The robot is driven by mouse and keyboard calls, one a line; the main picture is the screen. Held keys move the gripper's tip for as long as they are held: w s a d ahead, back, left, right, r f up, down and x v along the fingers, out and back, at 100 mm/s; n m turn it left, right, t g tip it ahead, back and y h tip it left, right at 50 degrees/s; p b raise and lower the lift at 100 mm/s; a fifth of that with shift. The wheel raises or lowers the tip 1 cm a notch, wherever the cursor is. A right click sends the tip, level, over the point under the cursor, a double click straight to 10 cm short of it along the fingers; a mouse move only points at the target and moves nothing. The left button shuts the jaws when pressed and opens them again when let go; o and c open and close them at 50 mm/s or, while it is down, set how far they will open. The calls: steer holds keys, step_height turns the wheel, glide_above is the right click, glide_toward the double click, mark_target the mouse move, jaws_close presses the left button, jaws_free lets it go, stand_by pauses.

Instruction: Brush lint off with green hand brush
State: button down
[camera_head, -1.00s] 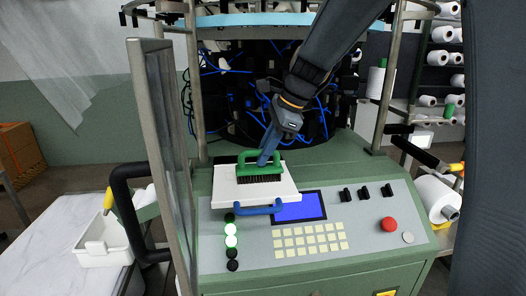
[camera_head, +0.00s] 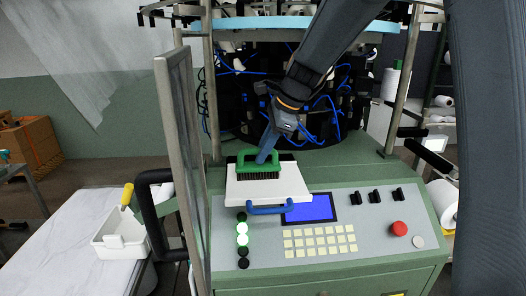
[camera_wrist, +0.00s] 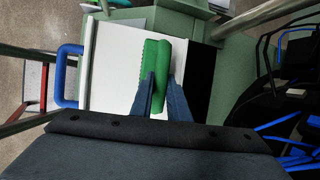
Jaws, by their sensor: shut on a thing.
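The green hand brush (camera_head: 260,167) has dark bristles facing down and is over a white board with a blue handle (camera_head: 287,196) on the machine's green top. The bristles look to be at the board's surface, but I cannot tell whether they touch. My gripper (camera_head: 266,152) is shut on the brush's green handle from above. In the wrist view my gripper (camera_wrist: 160,92) straddles the green brush (camera_wrist: 153,60), with the white board (camera_wrist: 108,62) beneath and its blue handle (camera_wrist: 67,75) at the left. No lint can be made out.
A control panel with a blue screen (camera_head: 310,208), keys and a red button (camera_head: 399,228) lies in front of the board. An open door frame (camera_head: 183,165) stands at the left. A white bin (camera_head: 120,236) sits on the marble-look table (camera_head: 80,265). Blue tubes and dark knitting parts (camera_head: 325,110) stand behind.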

steer(key=shift+s+r+p, duration=0.15)
steer(key=shift+s+p, duration=0.3)
steer(key=shift+s, duration=0.7)
steer(key=shift+w+f, duration=0.2)
steer(key=shift+w, duration=1)
steer(key=shift+s, duration=0.1)
steer(key=shift+s+r+p, duration=0.1)
steer(key=shift+s+p, duration=0.6)
steer(key=shift+s, duration=0.5)
steer(key=shift+w, duration=0.1)
